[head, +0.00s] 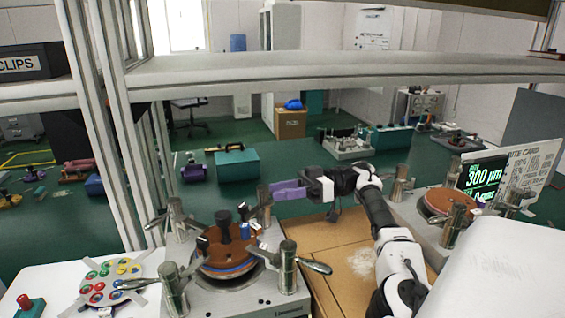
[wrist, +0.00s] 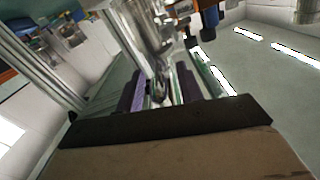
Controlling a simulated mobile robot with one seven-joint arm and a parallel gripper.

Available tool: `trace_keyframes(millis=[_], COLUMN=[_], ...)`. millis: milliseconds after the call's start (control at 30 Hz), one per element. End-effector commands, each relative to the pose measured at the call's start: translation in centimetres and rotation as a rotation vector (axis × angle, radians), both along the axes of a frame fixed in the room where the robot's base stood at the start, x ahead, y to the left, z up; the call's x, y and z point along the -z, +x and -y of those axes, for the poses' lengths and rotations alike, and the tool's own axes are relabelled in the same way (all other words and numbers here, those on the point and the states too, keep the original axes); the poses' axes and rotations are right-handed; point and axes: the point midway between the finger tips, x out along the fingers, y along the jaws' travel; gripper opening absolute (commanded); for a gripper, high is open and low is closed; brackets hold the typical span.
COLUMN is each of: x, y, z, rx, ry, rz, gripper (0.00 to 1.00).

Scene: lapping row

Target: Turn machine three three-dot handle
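A lapping machine (head: 235,302) with a round brown plate (head: 228,262) stands at the lower centre-left of the head view. Several metal posts with lever handles stand around its plate, including a front-right post (head: 287,265) and a back-right post (head: 265,207). No machine number or dot marks are readable. My gripper (head: 275,193) has purple fingers and reaches from the right to the back-right post. In the wrist view the two fingers of my gripper (wrist: 161,90) stand apart, with a shiny metal handle (wrist: 157,45) running down between them. Whether they touch it is unclear.
A second machine with a brown plate (head: 440,203) stands at right, near a green display (head: 483,177). A brown board (head: 335,262) lies between the machines. A white shelf rail (head: 340,70) crosses above. A tray of coloured discs (head: 110,282) lies at left.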

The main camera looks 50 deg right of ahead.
Motion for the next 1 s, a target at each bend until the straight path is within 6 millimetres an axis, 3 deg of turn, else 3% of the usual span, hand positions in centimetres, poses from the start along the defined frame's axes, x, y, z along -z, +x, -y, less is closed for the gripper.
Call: trace_keyframes(millis=[167, 633, 800, 1000], x=[-2.8, -14.8, -17.9, -19.4], y=[0.0, 0.1, 0.1, 0.0], z=[0.0, -0.1, -0.1, 0.0], rx=[0.000, 0.000, 0.000, 0.000], ry=[-0.003, -0.002, 0.000, 0.000], rz=[0.003, 0.002, 0.001, 0.000], gripper=[0.37, 0.37, 0.37, 0.37])
